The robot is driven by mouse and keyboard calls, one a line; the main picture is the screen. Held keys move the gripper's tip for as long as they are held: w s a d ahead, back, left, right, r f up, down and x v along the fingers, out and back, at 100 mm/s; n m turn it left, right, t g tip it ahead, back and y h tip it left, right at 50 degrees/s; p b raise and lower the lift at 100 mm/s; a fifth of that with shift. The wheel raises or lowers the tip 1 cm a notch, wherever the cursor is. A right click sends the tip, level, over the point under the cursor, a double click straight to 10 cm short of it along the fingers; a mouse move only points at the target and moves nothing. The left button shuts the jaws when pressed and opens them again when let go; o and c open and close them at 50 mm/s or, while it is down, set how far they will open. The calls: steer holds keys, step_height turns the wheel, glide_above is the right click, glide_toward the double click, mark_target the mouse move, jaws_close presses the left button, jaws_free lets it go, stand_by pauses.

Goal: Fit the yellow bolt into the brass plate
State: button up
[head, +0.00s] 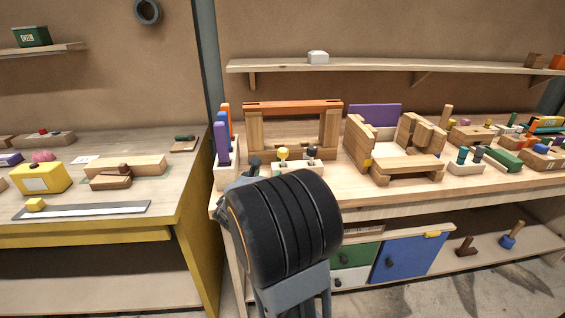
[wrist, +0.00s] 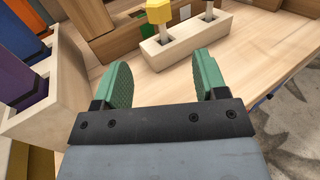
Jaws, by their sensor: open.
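The yellow bolt (head: 283,153) stands head up in a pale wooden block (wrist: 188,37) on the bench. Its head and metal shank also show in the wrist view (wrist: 159,12), at the top edge. A dark-headed bolt stands in the same block to its right. My gripper (wrist: 160,75) has green fingers, spread apart and empty, in front of the block and pointing towards it. In the head view my dark wrist hides most of the gripper. I cannot make out the brass plate for certain in either view.
A wooden frame with an orange top bar (head: 292,106) stands behind the block. A holder with upright coloured pieces (head: 222,143) is on its left, close by my gripper in the wrist view. A wooden stand (head: 408,165) is on the right. Bare bench lies right of the block.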

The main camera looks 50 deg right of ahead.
mark_target(280, 156)
steer(key=x, duration=1.2)
steer(key=shift+d+r, duration=0.1)
steer(key=shift+d, duration=0.15)
steer(key=c, duration=1.1)
steer(key=shift+r, duration=0.2)
